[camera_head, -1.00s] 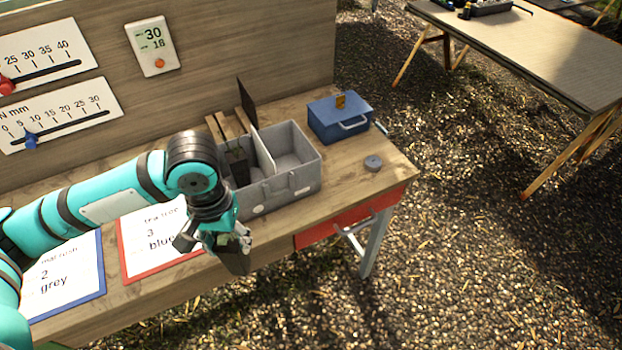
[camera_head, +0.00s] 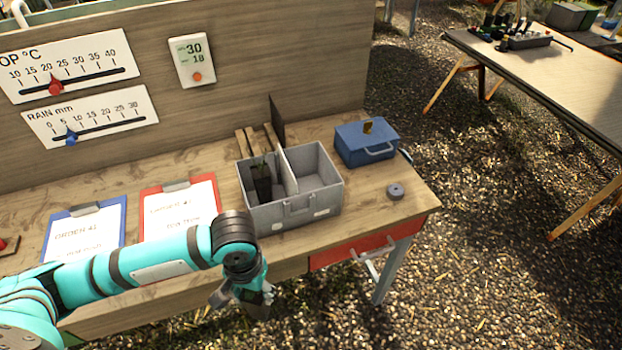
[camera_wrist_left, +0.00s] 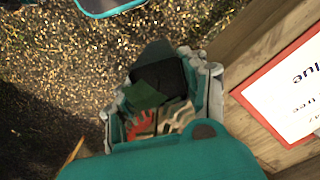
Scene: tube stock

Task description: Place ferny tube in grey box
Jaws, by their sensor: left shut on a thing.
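The grey box (camera_head: 328,205) stands on the bench, with a divider making two compartments. A dark tube with a thin green sprout (camera_head: 262,184) stands in its left compartment; the right one looks empty. My left gripper (camera_head: 257,302) hangs in front of the bench's front edge, below and nearer than the box. In the left wrist view its fingers are shut on a dark, square tube (camera_wrist_left: 162,80) with a dark green patch beside it. Its plant is too unclear to name, and the arm hides much of it. My right gripper is not in view.
A blue case (camera_head: 362,146) and a small grey disc (camera_head: 395,191) are right of the box. Clipboards with a red (camera_head: 150,193) and a blue edge (camera_head: 123,212) lie to the left. A red drawer (camera_head: 350,250) is under the bench. A dark upright panel (camera_head: 277,122) rises behind the box.

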